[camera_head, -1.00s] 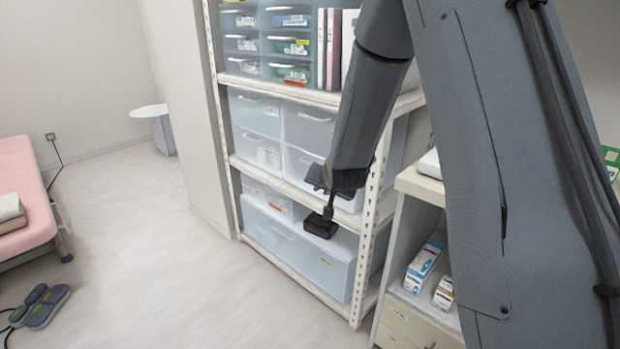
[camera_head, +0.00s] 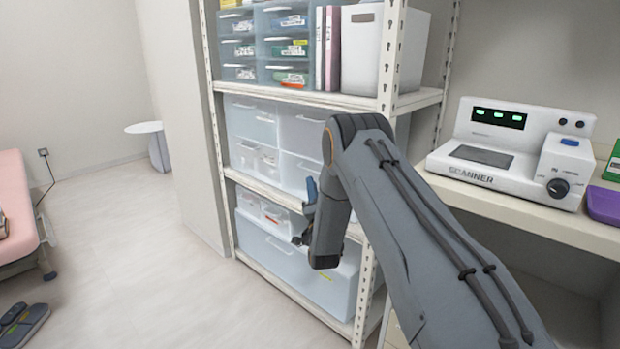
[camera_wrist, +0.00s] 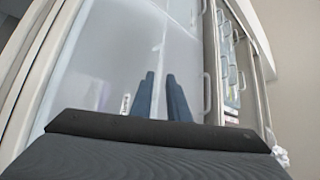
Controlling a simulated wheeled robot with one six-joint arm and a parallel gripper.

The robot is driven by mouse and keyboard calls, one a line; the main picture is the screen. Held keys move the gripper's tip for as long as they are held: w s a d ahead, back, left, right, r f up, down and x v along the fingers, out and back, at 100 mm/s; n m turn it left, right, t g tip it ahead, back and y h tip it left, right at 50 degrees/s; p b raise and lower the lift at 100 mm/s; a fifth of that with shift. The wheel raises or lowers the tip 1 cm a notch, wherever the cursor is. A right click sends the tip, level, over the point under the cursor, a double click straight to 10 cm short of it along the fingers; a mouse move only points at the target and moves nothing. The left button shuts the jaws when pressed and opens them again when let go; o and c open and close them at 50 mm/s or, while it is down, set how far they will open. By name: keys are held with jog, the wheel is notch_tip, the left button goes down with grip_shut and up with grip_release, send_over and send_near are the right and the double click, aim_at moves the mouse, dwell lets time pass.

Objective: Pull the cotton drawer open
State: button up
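Translucent drawers fill the white shelf rack in the head view; no label there reads as cotton, so I cannot tell which is the cotton drawer. The middle shelf holds several drawers, among them an upper left one (camera_head: 250,115) and a lower left one (camera_head: 243,157). All look shut. My gripper (camera_head: 311,189) is in front of the right part of this shelf, partly hidden by my arm. In the wrist view my gripper (camera_wrist: 160,85) has two blue-grey fingers apart with nothing between them. They point at a translucent drawer front (camera_wrist: 112,55). A white handle (camera_wrist: 206,92) is to their right. Contact cannot be told.
Small blue drawers (camera_head: 239,48), binders (camera_head: 332,48) and a white box (camera_head: 362,55) stand on the top shelf. A large bin (camera_head: 285,262) is at the bottom. A scanner (camera_head: 510,150) sits on the right counter.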

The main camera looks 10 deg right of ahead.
aim_at(310, 174)
jog(key=x, duration=0.6)
jog(key=shift+c, duration=0.2)
grip_shut()
jog(key=shift+s+f, duration=0.1)
dwell(1.1)
